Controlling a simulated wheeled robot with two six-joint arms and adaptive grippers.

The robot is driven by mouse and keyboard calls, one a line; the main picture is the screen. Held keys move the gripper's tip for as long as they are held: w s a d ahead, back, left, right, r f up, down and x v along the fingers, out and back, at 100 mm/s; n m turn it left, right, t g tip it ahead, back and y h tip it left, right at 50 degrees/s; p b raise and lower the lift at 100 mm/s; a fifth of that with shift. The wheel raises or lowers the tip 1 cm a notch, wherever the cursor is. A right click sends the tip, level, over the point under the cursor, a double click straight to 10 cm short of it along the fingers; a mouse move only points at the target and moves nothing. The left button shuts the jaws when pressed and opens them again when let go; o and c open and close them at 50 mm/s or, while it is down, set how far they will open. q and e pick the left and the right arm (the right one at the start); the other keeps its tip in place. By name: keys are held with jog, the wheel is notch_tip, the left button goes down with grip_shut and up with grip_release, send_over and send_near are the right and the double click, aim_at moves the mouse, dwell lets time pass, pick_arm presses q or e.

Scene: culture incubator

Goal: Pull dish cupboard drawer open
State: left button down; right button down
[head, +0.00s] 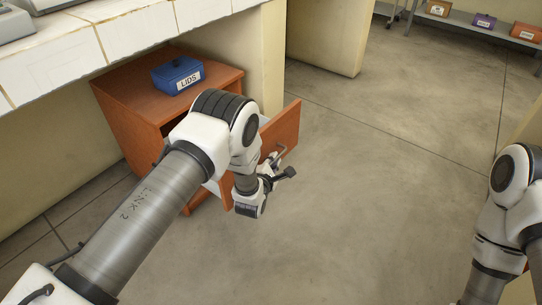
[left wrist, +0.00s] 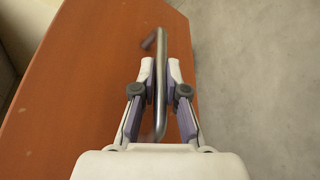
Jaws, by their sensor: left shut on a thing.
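The wooden dish cupboard (head: 130,115) stands under the counter at the left. Its drawer front (head: 285,128) stands out well away from the cupboard body, so the drawer is open; my left arm hides much of the space between. In the left wrist view the drawer front (left wrist: 85,75) fills the left and middle. The metal bar handle (left wrist: 159,45) runs between the fingers of my left gripper (left wrist: 160,80), which is shut on it. In the head view my left gripper (head: 274,168) is at the front's outer face. My right gripper is not in view.
A blue box labelled LIDS (head: 178,75) sits on the cupboard top. The white-tiled counter (head: 110,42) overhangs behind it. The grey floor (head: 385,150) right of the drawer is clear. Several boxes sit on a far shelf (head: 465,22).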

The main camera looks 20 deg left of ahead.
pick_arm(q)
jog(key=shift+s+d, duration=0.15)
jog(key=shift+d, duration=0.4)
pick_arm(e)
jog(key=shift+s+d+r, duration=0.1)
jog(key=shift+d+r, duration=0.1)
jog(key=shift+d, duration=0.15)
pick_arm(q)
jog(key=c, duration=1.2)
grip_release()
jog(key=v, duration=1.2)
jog(key=shift+a, duration=0.1)
